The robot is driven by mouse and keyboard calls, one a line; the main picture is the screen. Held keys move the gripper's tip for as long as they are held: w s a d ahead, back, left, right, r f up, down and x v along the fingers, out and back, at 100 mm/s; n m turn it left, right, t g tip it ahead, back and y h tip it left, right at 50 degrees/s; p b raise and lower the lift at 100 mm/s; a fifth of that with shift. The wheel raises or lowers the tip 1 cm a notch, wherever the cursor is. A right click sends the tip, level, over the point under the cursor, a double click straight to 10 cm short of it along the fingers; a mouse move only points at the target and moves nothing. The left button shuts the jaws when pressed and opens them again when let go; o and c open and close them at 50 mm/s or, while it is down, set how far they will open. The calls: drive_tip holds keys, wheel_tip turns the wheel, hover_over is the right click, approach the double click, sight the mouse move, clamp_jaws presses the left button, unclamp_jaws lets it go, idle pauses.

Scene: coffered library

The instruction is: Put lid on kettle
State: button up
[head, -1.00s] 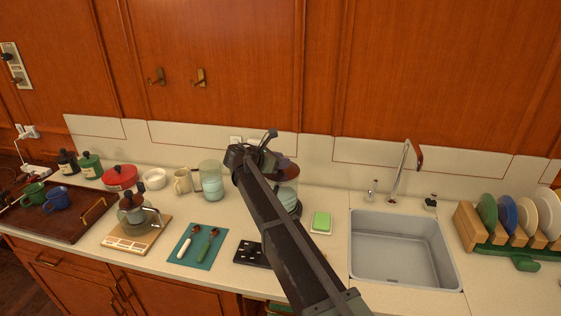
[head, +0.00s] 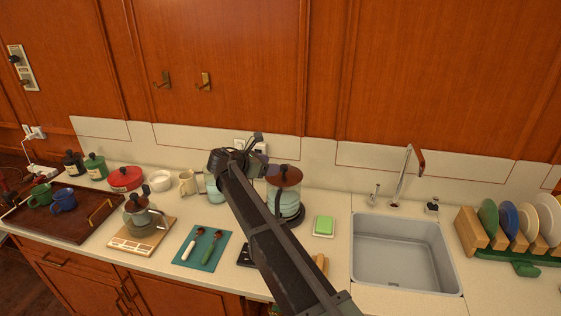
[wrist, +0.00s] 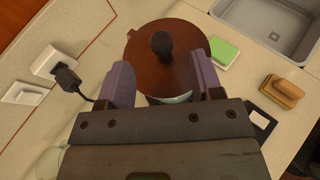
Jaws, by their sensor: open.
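A glass kettle (head: 286,208) with pale blue-green contents stands on a dark base behind the counter's middle. Its reddish-brown round lid (head: 285,176) with a dark knob rests on top and looks about level; I cannot tell whether it is fully seated. In the wrist view the lid (wrist: 160,65) and its black knob (wrist: 161,43) lie ahead of my gripper. My gripper (wrist: 163,78) is open, with a finger at each side of the lid's near part and nothing gripped. In the head view my gripper (head: 250,158) is just left of the lid.
A green sponge (head: 323,226) and the sink (head: 405,255) are to the right. A glass jar (head: 211,184), largely hidden by my arm, stands left. A teal mat (head: 203,247) with utensils and a glass pot (head: 143,216) lie further left. A plugged cord (wrist: 66,77) runs near my left finger.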

drive_tip(key=v, duration=0.4)
drive_tip(key=shift+p, duration=0.4)
